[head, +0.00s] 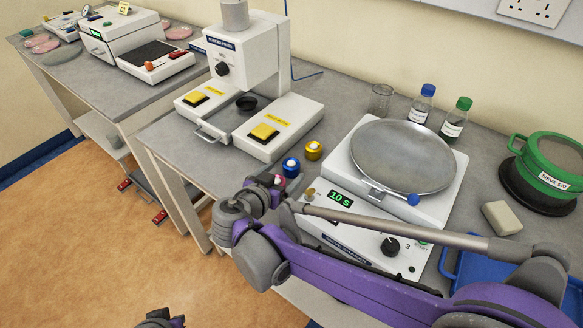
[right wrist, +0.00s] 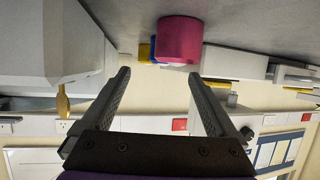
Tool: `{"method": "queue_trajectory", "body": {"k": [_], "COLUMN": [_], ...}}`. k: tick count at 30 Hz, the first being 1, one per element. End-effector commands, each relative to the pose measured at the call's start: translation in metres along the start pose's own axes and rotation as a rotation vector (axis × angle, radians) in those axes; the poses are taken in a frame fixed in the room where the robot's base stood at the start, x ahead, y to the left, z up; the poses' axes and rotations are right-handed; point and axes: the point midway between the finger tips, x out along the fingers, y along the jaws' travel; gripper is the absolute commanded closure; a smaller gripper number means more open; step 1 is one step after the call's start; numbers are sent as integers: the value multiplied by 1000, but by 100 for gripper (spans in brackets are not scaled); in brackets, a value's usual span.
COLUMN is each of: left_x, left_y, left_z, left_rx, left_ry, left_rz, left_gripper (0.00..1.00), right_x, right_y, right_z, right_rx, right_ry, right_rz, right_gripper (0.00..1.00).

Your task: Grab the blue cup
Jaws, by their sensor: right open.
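The blue cup (head: 291,167) stands on the grey bench between the press and the sieve shaker in the head view. A yellow cup (head: 313,150) stands just behind it, and a pink cup (head: 278,181) is in front, partly hidden by my right gripper (head: 268,190). In the right wrist view, which is upside down, the pink cup (right wrist: 180,40) is nearest, beyond the open, empty fingers (right wrist: 159,74). Only a sliver of the blue cup (right wrist: 153,48) shows behind it. A dark part of my left arm (head: 160,319) shows at the bottom edge; its fingers cannot be made out.
The white press (head: 250,60) stands left of the cups. The sieve shaker (head: 345,232) with its round metal pan (head: 402,156) is close on the right. Two capped bottles (head: 421,104) and a clear beaker (head: 380,98) stand behind. A green sieve (head: 552,160) is far right.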

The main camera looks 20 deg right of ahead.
Motion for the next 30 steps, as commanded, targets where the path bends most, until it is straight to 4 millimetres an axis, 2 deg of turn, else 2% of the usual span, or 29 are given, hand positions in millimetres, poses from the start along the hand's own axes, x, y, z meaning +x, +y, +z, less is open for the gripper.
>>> {"method": "queue_trajectory", "body": {"k": [5, 15, 21, 23, 30], "left_x": [0, 3, 2, 2, 2], "left_y": [0, 0, 0, 0, 0], "left_z": [0, 2, 2, 2, 2], "left_rx": [0, 0, 0, 0, 0], "left_ry": [0, -1, -1, -1, -1], "left_rz": [0, 0, 0, 0, 0], "left_gripper": [100, 100, 100, 100, 100], "right_x": [10, 54, 56, 55, 55], "right_y": [-1, -6, -7, -7, -7], "right_z": [0, 2, 2, 2, 2], "right_rx": [0, 0, 0, 0, 0], "right_ry": [0, 0, 0, 0, 0], "right_rz": [0, 1, -2, -2, -2], "right_gripper": [6, 6, 6, 14, 57]}}
